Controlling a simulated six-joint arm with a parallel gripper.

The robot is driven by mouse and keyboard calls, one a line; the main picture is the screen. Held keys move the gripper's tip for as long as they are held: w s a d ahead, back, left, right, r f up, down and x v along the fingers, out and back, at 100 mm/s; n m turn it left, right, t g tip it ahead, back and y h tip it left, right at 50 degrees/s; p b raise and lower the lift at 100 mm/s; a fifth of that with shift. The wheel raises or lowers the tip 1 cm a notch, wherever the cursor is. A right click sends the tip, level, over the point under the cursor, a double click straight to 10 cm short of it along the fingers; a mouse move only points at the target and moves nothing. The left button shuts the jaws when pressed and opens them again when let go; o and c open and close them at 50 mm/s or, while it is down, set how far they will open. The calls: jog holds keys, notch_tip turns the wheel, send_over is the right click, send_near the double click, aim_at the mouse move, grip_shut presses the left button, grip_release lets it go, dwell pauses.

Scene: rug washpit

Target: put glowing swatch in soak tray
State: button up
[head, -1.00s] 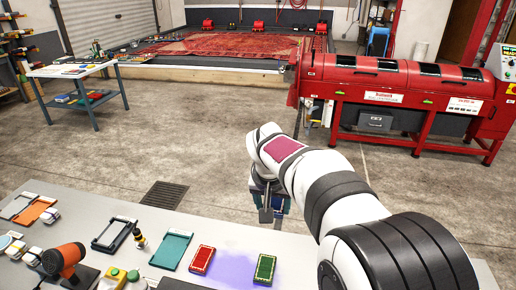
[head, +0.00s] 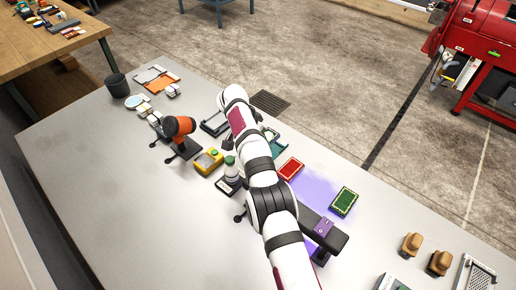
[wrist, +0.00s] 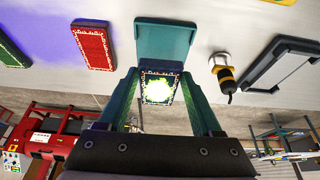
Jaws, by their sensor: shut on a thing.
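My gripper (wrist: 160,80) is shut on the glowing swatch (wrist: 159,90), a dark-bordered piece with white dots and a bright yellow-green centre, held between the two fingertips. A shallow teal tray (wrist: 165,38) lies just beyond the swatch in the wrist view; the swatch overlaps its lower edge there. In the head view, part of the teal tray (head: 279,150) shows beside my arm, and my arm hides most of the gripper. A dark-framed tray (wrist: 285,66) lies right of the teal one. The pictures do not show which tray is the soak tray.
A red swatch (head: 291,168) and a green swatch (head: 344,201) lie by a violet-lit patch. An orange tool (head: 178,127) and yellow device (head: 208,161) are left of my arm. The table's left front is clear.

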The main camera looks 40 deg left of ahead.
jog(key=shift+a+f, duration=0.1)
jog(key=shift+f, duration=1.95)
jog(key=shift+f, duration=0.2)
